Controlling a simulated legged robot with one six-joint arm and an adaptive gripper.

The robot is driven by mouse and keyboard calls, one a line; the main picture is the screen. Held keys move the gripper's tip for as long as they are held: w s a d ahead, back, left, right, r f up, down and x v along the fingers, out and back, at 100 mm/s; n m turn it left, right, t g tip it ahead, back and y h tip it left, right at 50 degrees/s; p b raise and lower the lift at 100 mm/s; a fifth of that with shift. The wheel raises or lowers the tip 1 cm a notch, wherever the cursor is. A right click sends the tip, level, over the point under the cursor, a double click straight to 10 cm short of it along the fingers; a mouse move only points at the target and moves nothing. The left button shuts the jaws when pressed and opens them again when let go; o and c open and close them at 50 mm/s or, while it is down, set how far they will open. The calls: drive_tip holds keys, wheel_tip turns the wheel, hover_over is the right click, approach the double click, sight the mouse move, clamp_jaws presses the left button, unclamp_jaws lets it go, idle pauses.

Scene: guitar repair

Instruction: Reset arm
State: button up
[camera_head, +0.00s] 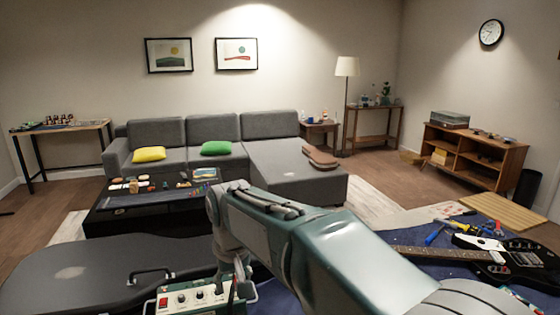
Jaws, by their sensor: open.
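My green-grey arm reaches in from the lower right, rises to a bend near the middle, and then turns down. My gripper (236,284) hangs low at the front, by the right end of a small control box (190,300) with a red switch and knobs. The gripper is open; its fingers are small and partly lost against the box and the dark cloth. I see nothing held in it. A black electric guitar (490,258) with a white pickguard lies at the right on a blue-covered surface (420,238), apart from the gripper.
A black guitar case (110,275) lies at the left front. Tools (433,234) lie near the guitar. A dark low table (130,222) with small items stands before a grey sofa (270,165). A wooden shelf (475,160) is at the right back.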

drive_tip(key=s+d+r+m+t, duration=0.1)
drive_tip(key=s+d+r+m, duration=0.2)
drive_tip(key=d, duration=0.7)
drive_tip(key=s+d+f+m+t, duration=0.1)
drive_tip(key=s+d+f+t, duration=0.2)
drive_tip(key=s+d, duration=1.1)
drive_tip(key=s, duration=0.3)
drive_tip(key=shift+d+f+m+h, duration=0.3)
drive_tip(key=shift+d+m+h, duration=0.05)
drive_tip(key=shift+m+h, duration=0.05)
